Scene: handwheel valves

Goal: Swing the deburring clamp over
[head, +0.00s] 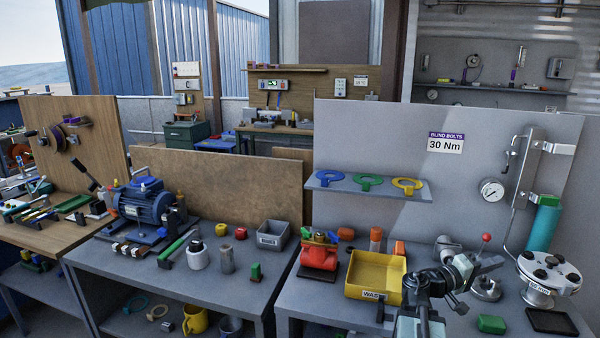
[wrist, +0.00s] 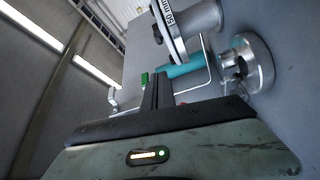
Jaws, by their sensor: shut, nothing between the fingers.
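No label marks the deburring clamp. The closest match is a lever with a red ball knob (head: 486,238) on a round metal base (head: 486,290), on the right bench; I cannot be sure it is the clamp. A round metal fitting (wrist: 262,66), probably that base, shows at the right of the wrist view.
A yellow bin (head: 376,270) and a red vise-like tool (head: 319,253) stand left of my arm. A round white flange (head: 548,272) stands at right, before a teal cylinder (head: 543,226). A green block (head: 491,324) and dark tray (head: 552,321) lie near the front edge.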

